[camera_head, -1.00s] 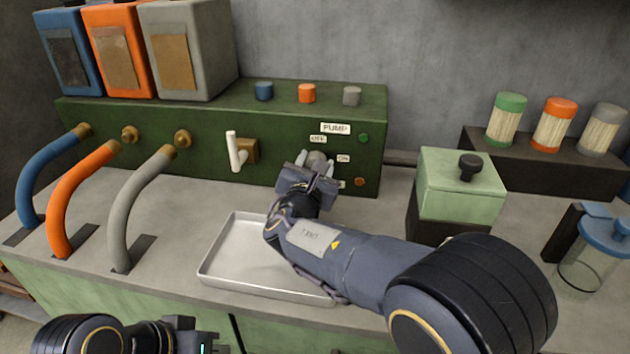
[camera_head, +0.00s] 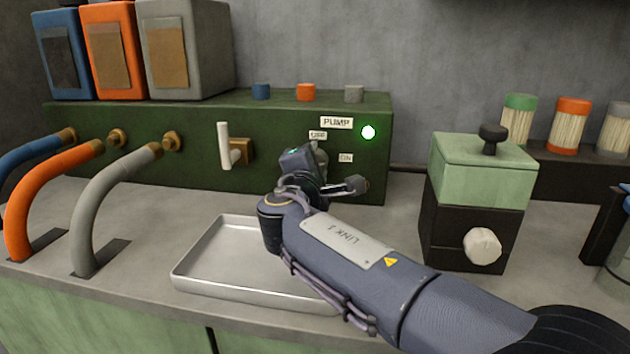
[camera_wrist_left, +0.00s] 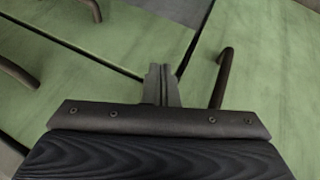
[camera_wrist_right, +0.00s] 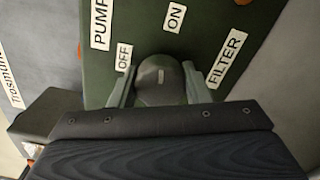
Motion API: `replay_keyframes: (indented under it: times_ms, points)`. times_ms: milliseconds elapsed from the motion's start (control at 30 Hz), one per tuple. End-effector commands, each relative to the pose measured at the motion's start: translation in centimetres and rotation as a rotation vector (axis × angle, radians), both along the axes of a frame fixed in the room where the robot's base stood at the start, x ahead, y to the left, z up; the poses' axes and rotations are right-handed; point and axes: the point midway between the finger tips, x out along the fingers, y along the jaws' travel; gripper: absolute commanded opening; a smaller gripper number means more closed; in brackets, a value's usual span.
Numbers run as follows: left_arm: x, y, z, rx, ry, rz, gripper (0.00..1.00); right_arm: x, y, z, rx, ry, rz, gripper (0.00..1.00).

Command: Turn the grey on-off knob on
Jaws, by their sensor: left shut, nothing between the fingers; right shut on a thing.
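The grey on-off knob (camera_wrist_right: 158,72) sits on the green pump panel between the OFF and ON labels. In the right wrist view my right gripper (camera_wrist_right: 158,88) has one finger on each side of it and is shut on it. In the head view my right gripper (camera_head: 317,158) is at the panel, and the arm hides most of the knob. The green lamp (camera_head: 368,132) beside the PUMP label glows brightly. My left gripper (camera_wrist_left: 162,84) shows only in the left wrist view, shut and empty, in front of green cabinet fronts.
A metal tray (camera_head: 190,280) lies on the counter below my right arm. A white lever (camera_head: 225,145) juts from the panel to the left.

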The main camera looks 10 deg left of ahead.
Motion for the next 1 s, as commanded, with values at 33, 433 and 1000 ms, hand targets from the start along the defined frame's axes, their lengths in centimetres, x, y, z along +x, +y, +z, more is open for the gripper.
replay_keyframes:
  times_ms: [33,433,1000]
  points:
    - [0.0,0.0,-1.0,0.0,0.0,0.0,0.0,0.0,0.0,-0.6,0.034,0.001,0.001,0.2]
    - [0.0,0.0,-2.9,0.0,0.0,0.0,0.0,0.0,0.0,-0.3,0.206,0.004,-0.001,0.2]
    - [0.0,0.0,-3.1,0.0,0.0,0.0,0.0,0.0,0.0,-0.1,0.231,0.004,-0.001,0.45]
